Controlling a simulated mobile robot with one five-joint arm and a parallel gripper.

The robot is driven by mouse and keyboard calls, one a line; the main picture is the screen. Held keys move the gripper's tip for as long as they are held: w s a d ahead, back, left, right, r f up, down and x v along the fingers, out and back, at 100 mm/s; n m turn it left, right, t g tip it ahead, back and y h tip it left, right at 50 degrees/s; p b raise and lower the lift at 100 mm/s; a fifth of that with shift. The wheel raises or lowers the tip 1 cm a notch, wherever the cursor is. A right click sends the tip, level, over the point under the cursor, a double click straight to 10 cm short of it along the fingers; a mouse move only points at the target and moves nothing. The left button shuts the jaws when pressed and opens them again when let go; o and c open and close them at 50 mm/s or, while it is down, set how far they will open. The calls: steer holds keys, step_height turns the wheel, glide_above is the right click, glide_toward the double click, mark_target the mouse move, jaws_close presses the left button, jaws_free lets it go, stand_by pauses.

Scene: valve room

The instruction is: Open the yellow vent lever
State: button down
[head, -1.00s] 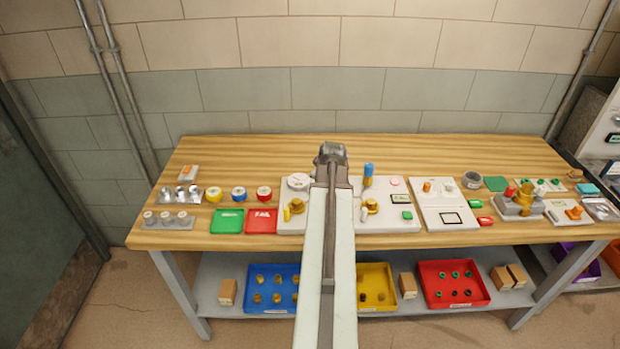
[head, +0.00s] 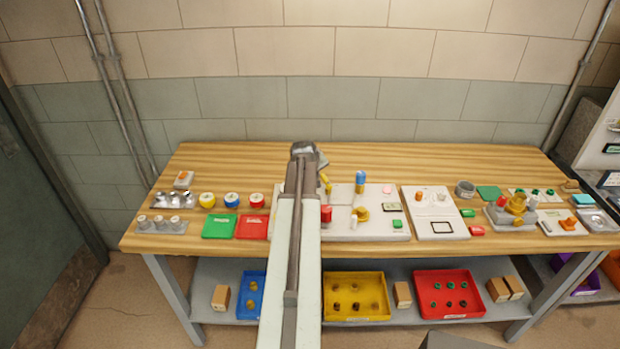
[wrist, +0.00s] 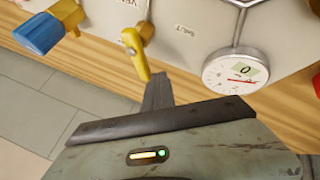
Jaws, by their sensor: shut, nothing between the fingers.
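The yellow vent lever (wrist: 137,56) sits on a pale panel in the wrist view, its arm slanting toward my gripper. My gripper (wrist: 157,78) is shut and empty. Its fingertips are right beside the lever's free end; I cannot tell whether they touch it. "VENT" and "SHUT" lettering, partly cut off or hidden, is near the lever's pivot. In the head view, a yellow piece (head: 325,184) that looks like this lever shows just right of my arm. My fingers are hidden there.
A round gauge (wrist: 236,70) reading 0 stands right of the lever in the wrist view. A blue-handled yellow valve (wrist: 48,32) is to its left. In the head view, several other fixtures crowd the wooden bench (head: 230,160); its back strip is mostly clear.

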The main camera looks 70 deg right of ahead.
steer(key=shift+s+d, duration=0.5)
steer(key=shift+s, duration=0.05)
stand_by(0.7)
steer(key=w, duration=0.1)
steer(key=w+a, duration=0.1)
steer(key=w, duration=0.1)
steer(key=shift+w+a, duration=0.15)
steer(key=shift+a, duration=0.1)
steer(key=w+a+r+p, duration=0.3)
steer(key=a+r+p, duration=0.2)
steer(key=r+p, duration=0.3)
steer(key=shift+w+a, duration=0.15)
